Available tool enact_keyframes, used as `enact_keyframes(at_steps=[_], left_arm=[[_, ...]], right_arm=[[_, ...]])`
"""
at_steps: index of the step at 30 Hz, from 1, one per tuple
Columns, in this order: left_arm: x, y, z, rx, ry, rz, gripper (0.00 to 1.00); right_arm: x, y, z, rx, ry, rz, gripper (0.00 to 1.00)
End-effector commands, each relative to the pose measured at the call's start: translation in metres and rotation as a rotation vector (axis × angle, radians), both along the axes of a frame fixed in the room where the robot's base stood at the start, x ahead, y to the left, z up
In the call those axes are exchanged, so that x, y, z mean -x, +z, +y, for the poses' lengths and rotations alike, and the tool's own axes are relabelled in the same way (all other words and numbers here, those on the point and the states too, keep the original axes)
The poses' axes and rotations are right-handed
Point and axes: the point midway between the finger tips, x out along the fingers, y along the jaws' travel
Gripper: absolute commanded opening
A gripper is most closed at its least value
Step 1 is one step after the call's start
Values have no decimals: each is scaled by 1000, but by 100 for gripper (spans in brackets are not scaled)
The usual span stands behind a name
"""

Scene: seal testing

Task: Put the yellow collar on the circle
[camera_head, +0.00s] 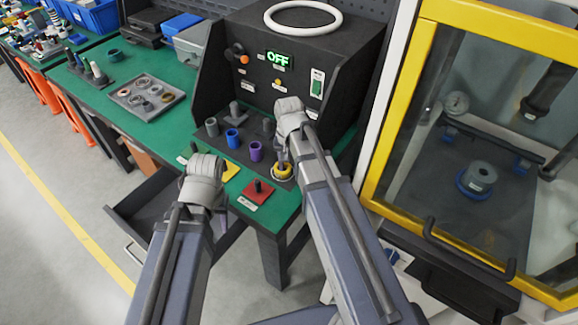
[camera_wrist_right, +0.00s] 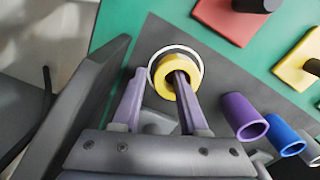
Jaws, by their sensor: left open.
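The yellow collar (camera_head: 283,172) sits on the dark plate of the test bench, inside a white circle (camera_head: 273,176). In the right wrist view the collar (camera_wrist_right: 163,84) lies within the white ring outline (camera_wrist_right: 151,66), slightly off its middle. My right gripper (camera_head: 283,158) is over it; in the wrist view its fingers (camera_wrist_right: 160,75) are apart, one reaching into the collar's hole, the other outside its left side with a small gap. My left gripper (camera_head: 203,170) hangs left of the bench front; its fingers are mostly hidden by the wrist.
A purple tube (camera_head: 255,151), a blue tube (camera_head: 233,138) and grey parts stand left of the collar. Red (camera_head: 256,192) and yellow (camera_head: 229,171) plates with pegs lie in front. The bench's black housing (camera_head: 300,45) rises behind; a yellow-framed cabinet (camera_head: 400,115) stands right.

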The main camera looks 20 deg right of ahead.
Motion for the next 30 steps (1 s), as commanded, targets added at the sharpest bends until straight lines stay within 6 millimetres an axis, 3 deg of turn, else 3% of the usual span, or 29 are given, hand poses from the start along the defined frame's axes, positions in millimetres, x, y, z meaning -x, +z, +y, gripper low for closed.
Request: enact_keyframes(at_steps=[14,30], left_arm=[[0,11,0,0,0,0,45],[0,85,0,0,0,0,45]], right_arm=[[0,10,0,0,0,0,43],[0,85,0,0,0,0,43]])
